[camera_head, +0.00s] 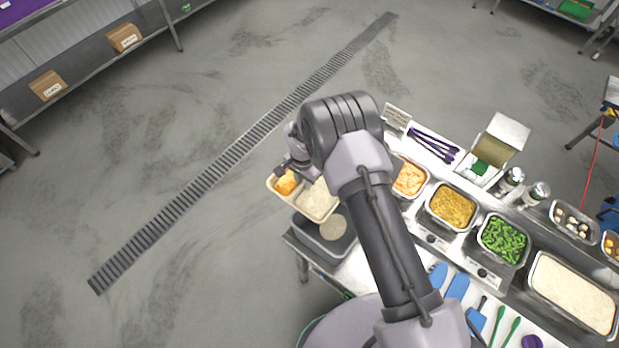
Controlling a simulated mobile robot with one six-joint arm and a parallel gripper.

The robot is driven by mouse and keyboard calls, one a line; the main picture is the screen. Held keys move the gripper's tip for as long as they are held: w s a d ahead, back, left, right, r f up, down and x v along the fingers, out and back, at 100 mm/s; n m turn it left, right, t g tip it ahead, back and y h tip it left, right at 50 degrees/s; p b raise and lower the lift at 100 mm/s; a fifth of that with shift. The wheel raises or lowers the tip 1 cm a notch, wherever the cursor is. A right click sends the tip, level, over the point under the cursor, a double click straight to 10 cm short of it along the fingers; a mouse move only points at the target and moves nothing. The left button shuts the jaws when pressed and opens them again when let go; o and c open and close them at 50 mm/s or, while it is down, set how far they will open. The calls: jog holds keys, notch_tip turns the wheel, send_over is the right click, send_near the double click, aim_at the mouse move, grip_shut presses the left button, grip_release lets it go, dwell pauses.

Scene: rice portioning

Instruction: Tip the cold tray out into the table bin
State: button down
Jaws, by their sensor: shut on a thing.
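The cold tray (292,205) is a pale, shallow tray with an orange food portion (286,183) on its left side and white rice (318,199) on its right. My gripper (288,170) is shut on its far edge; the fingers are small and partly hidden by my wrist. The tray is roughly level, with the food in it, and appears to be above the grey table bin (311,240). The bin is at the table's left end, with a pale round patch (333,227) inside. The tray and my arm hide part of the bin.
Metal pans of orange food (410,178), yellow food (453,204), green vegetables (503,239) and rice (572,291) stand right of my arm. Purple utensils (433,145) and an open box (491,152) lie behind. Floor left of the table is clear.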

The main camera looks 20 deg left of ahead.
jog(key=shift+s+d+r+y+p, duration=0.15)
jog(key=shift+r+y+p, duration=0.45)
jog(key=shift+r+p, duration=0.6)
jog(key=shift+f+b, duration=0.4)
jog(key=shift+f, duration=0.1)
jog(key=shift+t+y+b, duration=0.3)
jog(key=shift+b, duration=0.65)
jog(key=shift+r+b, duration=0.15)
jog(key=shift+b, duration=0.25)
jog(key=shift+d+r+y+b, duration=0.1)
jog(key=shift+r+y+b, duration=0.25)
jog(key=shift+b, duration=0.85)
jog(key=shift+w+r+b, duration=0.15)
jog(key=shift+w+b, duration=0.05)
jog(key=shift+b, duration=0.65)
jog(key=shift+r+b, duration=0.2)
jog(key=shift+b, duration=1)
jog(key=y+b, duration=0.1)
jog(key=b, duration=0.3)
jog(key=shift+s+r+t, duration=0.1)
jog(key=shift+r+t, duration=0.2)
jog(key=shift+r, duration=0.05)
jog(key=r+y+b, duration=0.1)
jog(key=b, duration=0.4)
jog(key=shift+d+b, duration=0.15)
jog(key=shift+b, duration=0.25)
